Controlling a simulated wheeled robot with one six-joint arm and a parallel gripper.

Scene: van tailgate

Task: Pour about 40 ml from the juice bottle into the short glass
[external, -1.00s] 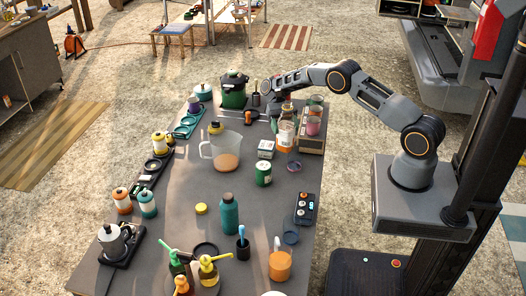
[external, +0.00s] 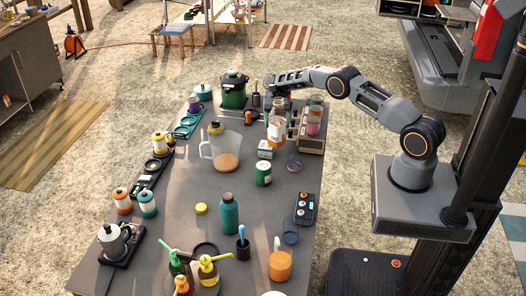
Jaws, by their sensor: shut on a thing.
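My gripper (external: 272,103) is at the far right part of the table, shut on a clear bottle with orange contents (external: 276,132), which I take to be the juice bottle. The bottle stands out beside the wooden crate, and its lower end looks just clear of the tabletop. Its exact tilt is too small to tell. I cannot make out the short glass for sure; several cups (external: 313,127) sit in the crate to the right of the bottle.
A glass jug with orange liquid (external: 227,150) stands left of the bottle. The wooden crate (external: 311,147) borders the right. Table centre is fairly clear.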

